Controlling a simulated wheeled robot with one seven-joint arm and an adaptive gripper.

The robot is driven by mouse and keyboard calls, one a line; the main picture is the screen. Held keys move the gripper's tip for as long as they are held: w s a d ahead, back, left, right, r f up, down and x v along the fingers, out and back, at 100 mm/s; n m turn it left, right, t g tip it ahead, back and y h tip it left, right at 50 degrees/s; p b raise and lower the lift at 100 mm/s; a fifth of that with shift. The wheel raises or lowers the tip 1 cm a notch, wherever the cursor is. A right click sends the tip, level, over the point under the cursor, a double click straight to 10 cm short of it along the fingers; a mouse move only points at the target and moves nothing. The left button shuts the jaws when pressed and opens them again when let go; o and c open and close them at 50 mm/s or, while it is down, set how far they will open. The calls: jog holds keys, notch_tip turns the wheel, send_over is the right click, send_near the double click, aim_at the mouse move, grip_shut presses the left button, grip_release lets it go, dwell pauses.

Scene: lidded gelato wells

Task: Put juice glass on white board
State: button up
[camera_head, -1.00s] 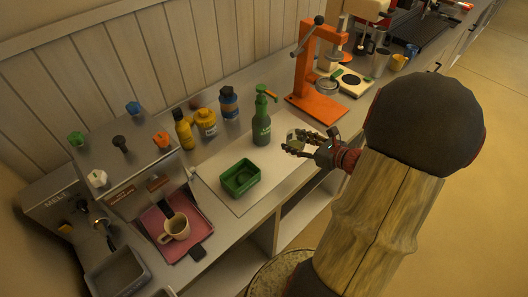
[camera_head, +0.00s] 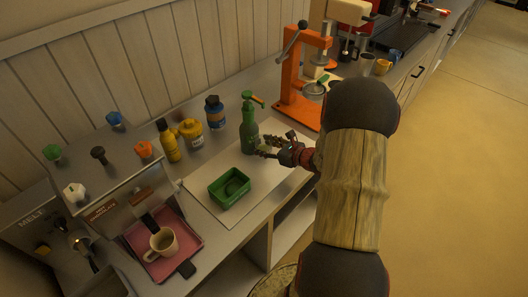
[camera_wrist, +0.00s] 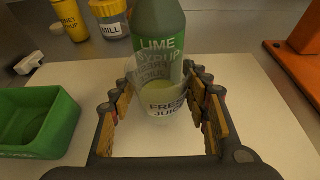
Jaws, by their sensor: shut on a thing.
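The juice glass (camera_wrist: 163,104) is a clear cup lettered "FRESH JUICE" with pale green liquid. In the wrist view it stands upright between the fingers of my gripper (camera_wrist: 160,115), which is shut on it. In the head view my gripper (camera_head: 268,148) is over the right part of the white board (camera_head: 272,179), just right of the green lime syrup bottle (camera_head: 249,136). The glass is mostly hidden by the fingers there. In the wrist view the bottle is right behind the glass. I cannot tell whether the glass's base touches the board.
A green open tray (camera_head: 230,189) sits on the board, left of my gripper. An orange press (camera_head: 294,85) stands to the right. The board's front right part is clear.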

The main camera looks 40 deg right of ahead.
jog(key=shift+f, duration=1.05)
jog(key=shift+f+b, duration=0.2)
jog(key=shift+b, duration=0.15)
jog(key=o, duration=1.3)
